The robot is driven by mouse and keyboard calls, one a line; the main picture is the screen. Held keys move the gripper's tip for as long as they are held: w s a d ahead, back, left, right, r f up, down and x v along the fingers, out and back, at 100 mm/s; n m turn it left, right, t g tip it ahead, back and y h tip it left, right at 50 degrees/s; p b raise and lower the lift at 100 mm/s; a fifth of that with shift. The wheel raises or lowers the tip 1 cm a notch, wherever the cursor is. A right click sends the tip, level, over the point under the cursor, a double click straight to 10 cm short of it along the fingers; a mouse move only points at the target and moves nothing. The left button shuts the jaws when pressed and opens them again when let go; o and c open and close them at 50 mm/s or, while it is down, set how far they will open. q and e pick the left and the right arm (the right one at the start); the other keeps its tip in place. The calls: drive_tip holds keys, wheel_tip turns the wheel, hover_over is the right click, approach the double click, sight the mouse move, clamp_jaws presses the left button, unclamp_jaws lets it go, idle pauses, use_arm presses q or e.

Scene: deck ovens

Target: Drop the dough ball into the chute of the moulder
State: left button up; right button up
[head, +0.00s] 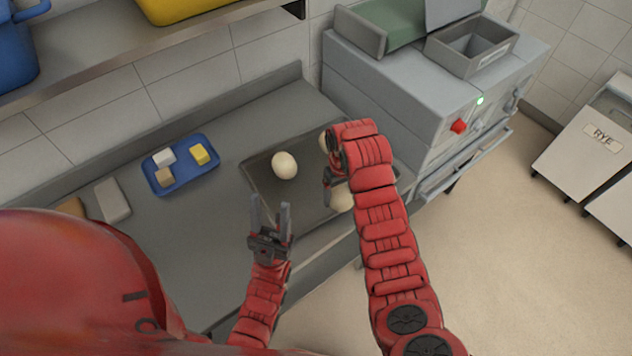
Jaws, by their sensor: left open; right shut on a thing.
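Pale dough balls lie on a dark tray (262,183) on the counter. One dough ball (285,165) is in plain view, and another (324,142) is partly hidden by my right arm. My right gripper (332,186) points down over the tray's right part, shut on a dough ball (341,199) that my arm partly hides. My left gripper (270,212) is open and empty, with its fingers up near the tray's front left edge. The moulder (425,95) is the grey machine at the right, with an open box-shaped chute (472,47) on top.
A blue tray (180,165) with small blocks lies left of the dough tray. A shelf (130,62) with blue and yellow containers runs above the counter. The moulder has a red button (458,126) and a lit green lamp (480,100). A RYE bin (590,140) stands at the far right.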

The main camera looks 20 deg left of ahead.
drive_tip(key=d, duration=0.4)
drive_tip(key=d+p, duration=0.1)
drive_tip(key=d, duration=0.1)
drive_tip(key=shift+s+d+r, duration=0.15)
drive_tip(key=shift+d+r, duration=0.05)
drive_tip(key=shift+r, duration=0.1)
